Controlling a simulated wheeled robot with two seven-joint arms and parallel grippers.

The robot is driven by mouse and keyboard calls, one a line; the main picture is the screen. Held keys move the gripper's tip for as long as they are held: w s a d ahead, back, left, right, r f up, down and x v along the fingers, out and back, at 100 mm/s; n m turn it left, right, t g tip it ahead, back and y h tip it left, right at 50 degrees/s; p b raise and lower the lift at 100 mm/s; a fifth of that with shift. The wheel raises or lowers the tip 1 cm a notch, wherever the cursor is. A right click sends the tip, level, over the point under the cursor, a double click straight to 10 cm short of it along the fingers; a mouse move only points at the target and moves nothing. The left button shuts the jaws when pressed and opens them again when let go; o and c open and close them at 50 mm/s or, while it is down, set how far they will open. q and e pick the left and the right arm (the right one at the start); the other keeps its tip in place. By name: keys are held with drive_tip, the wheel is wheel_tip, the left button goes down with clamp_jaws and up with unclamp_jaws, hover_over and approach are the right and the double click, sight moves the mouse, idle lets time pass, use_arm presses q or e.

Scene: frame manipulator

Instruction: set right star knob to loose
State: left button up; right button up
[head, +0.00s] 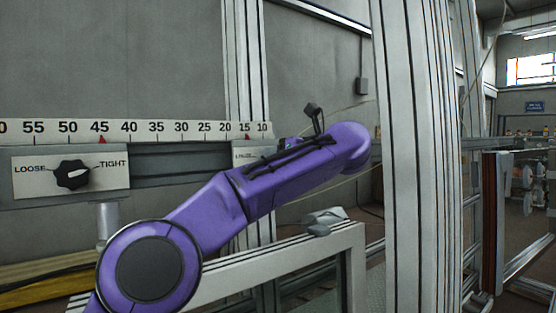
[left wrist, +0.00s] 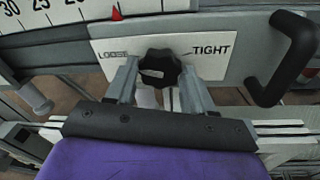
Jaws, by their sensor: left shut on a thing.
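In the left wrist view, a black star knob (left wrist: 159,67) sits on a white plate (left wrist: 205,69) marked LOOSE at left and TIGHT at right. My left gripper (left wrist: 157,76) has one finger on each side of this knob and is shut on it. I cannot tell clearly which word the knob points to. In the head view my purple left arm hides this knob, and only part of a small white plate (head: 243,153) shows above it. Another star knob (head: 73,174) on a LOOSE/TIGHT plate (head: 117,178) is at the left, its white mark towards TIGHT. My right gripper is not in view.
A numbered scale (head: 185,129) with red markers runs along the rail. A black handle (left wrist: 287,60) stands close right of the gripper in the left wrist view. An aluminium upright (head: 412,150) and a lower frame bar (head: 290,250) stand near my arm.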

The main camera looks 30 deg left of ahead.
use_arm(q)
drive_tip(key=shift+f, duration=0.1)
drive_tip(key=o, duration=1)
drive_tip(key=shift+o, duration=0.2)
drive_tip(key=shift+d, duration=0.1)
drive_tip(key=v, duration=1)
drive_tip(key=shift+d, duration=0.2)
